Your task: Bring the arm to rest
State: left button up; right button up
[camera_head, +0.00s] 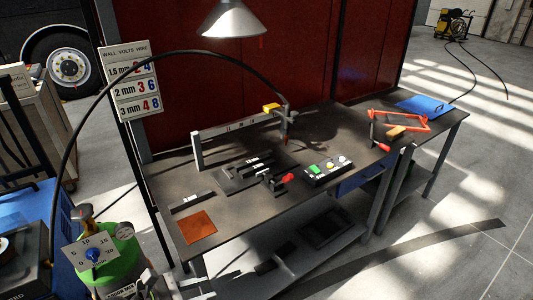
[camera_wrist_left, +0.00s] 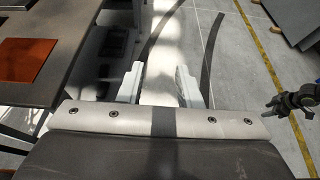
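My left gripper (camera_head: 203,284) shows only in part at the bottom of the head view, low beside the near left corner of the workbench (camera_head: 225,222). In the left wrist view, its two pale fingers (camera_wrist_left: 158,86) stand apart with only floor showing between them. The left gripper is open and empty. The bench's edge with an orange-brown plate (camera_wrist_left: 25,60) lies to the left of the fingers, apart from them.
A green gas cylinder (camera_head: 118,262) with gauges stands at the lower left. A black hose (camera_head: 165,54) arches over the bench to a torch. A lamp (camera_head: 232,20) hangs above. A dark jointed metal part (camera_wrist_left: 295,103) is at the wrist view's right; open floor lies ahead.

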pick_arm(q)
jog(key=w+a+f+n+t+y, duration=0.1)
jog(key=a+f+n+t+y, duration=0.15)
jog(key=f+n, duration=0.55)
jog(key=a+f+n+t+y, duration=0.1)
jog(key=a+f+n+t, duration=0.3)
jog(key=n, duration=0.7)
jog(key=s+a+f+n+g+y, duration=0.2)
jog(key=s+a+f+n+y, duration=0.25)
jog(key=f+n, duration=0.4)
jog(key=s+a+f+n+g+y, duration=0.1)
jog(key=s+a+f+n+y, duration=0.25)
jog(key=s+f+n, duration=0.4)
jog(key=s+f+n+g, duration=0.5)
jog(key=s+f+n, duration=0.1)
jog(key=s, duration=0.6)
jog(key=s+f+n+g, duration=0.5)
jog(key=s+f, duration=0.4)
jog(key=s, duration=0.4)
jog(key=shift+a+f+n+y, duration=0.3)
jog(key=shift+n+y, duration=0.05)
jog(key=shift+n, duration=0.45)
pick_arm(e)
jog(key=shift+s+f, duration=0.2)
jog(key=shift+s, duration=0.85)
